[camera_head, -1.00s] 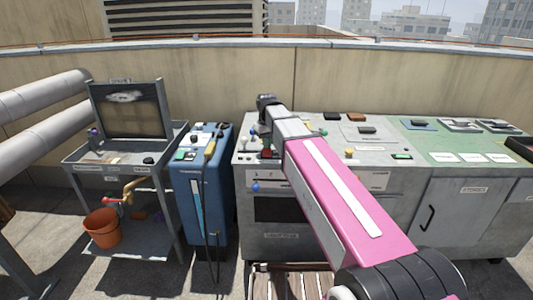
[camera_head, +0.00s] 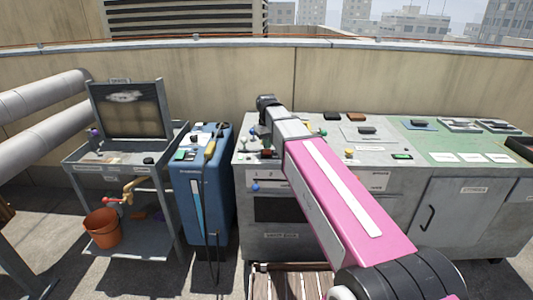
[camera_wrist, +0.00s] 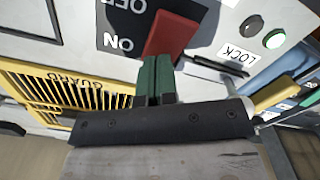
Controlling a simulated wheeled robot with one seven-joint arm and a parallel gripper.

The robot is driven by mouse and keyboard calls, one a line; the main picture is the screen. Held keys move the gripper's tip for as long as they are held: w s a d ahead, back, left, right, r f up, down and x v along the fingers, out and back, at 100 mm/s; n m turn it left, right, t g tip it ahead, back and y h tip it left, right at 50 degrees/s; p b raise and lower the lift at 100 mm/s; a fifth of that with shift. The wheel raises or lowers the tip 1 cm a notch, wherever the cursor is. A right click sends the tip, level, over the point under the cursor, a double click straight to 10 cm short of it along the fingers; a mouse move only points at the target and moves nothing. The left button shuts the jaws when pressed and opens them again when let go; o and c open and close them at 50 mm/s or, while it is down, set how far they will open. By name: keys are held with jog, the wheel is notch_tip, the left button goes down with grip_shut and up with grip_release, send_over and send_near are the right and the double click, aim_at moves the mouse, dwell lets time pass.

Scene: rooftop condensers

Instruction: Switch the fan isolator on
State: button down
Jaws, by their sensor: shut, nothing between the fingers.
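The isolator's dark plate (camera_wrist: 110,22) shows in the wrist view with ON and OFF in white, upside down in the picture. A red lever (camera_wrist: 172,33) lies across the plate's right part, beside the words; I cannot tell which word it is set to. My gripper (camera_wrist: 157,62) has green fingers, shut and empty, with their tips at the lever's lower end. I cannot tell if they touch it. In the head view a small red part (camera_head: 266,154) shows on the grey console, left of my arm; the fingertips are hidden there.
A LOCK label (camera_wrist: 238,52), a lit green lamp (camera_wrist: 274,39) and a dark rod (camera_wrist: 212,69) lie right of the lever. A yellow slotted guard (camera_wrist: 65,88) is at left. In the head view a blue cabinet (camera_head: 187,215) stands left of the grey console (camera_head: 285,215).

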jog(key=shift+r, duration=3.2)
jog(key=shift+s, duration=0.1)
